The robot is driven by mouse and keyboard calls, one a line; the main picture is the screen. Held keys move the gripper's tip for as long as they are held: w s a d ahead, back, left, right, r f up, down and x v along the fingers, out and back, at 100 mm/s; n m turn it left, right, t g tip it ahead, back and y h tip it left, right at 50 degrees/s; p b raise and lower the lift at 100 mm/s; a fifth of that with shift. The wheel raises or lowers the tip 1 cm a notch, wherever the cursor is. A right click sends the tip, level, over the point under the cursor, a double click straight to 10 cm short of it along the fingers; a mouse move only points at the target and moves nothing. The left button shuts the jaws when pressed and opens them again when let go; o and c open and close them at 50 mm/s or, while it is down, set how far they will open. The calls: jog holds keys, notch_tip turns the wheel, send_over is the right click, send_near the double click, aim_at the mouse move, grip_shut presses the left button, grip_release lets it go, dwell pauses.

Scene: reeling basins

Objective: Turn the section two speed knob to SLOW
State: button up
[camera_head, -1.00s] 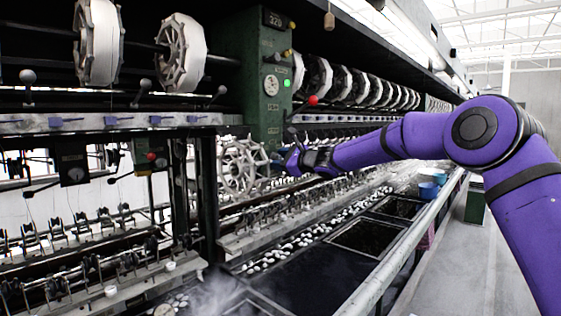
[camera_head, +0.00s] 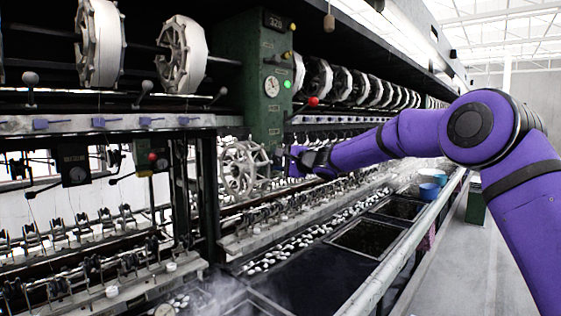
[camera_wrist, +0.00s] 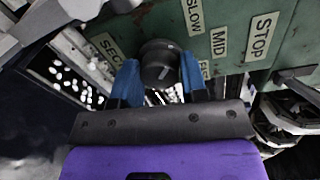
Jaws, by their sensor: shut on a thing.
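The speed knob (camera_wrist: 159,62) is a dark round knob on a green panel (camera_wrist: 240,18) in the wrist view. It sits between the two blue fingers of my gripper (camera_wrist: 161,80), which is shut on it. A small pale mark shows on the knob's face; I cannot tell for certain which setting it points to. The labels SLOW (camera_wrist: 194,16) and MID (camera_wrist: 219,41) lie up and right of the knob. Another label is partly hidden by the right finger. In the head view my gripper (camera_head: 296,161) is beside the green cabinet (camera_head: 252,90); the knob cannot be made out there.
A STOP label (camera_wrist: 262,37) and a dark lever (camera_wrist: 296,80) are right of the knob. A partly covered SEC label (camera_wrist: 107,48) is left. A red-knobbed lever (camera_head: 313,101) is above my gripper. A spoked reel (camera_head: 239,168) stands left; basins (camera_head: 368,238) lie below.

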jog(key=shift+a+f, duration=0.1)
jog(key=shift+f, duration=0.05)
dwell(0.3)
jog(key=o, duration=0.8)
jog(key=shift+o, duration=0.6)
jog(key=shift+w+a, duration=0.1)
jog(key=shift+a, duration=0.05)
jog(key=shift+d, duration=0.35)
jog(key=v, duration=1)
jog(key=shift+s, duration=0.25)
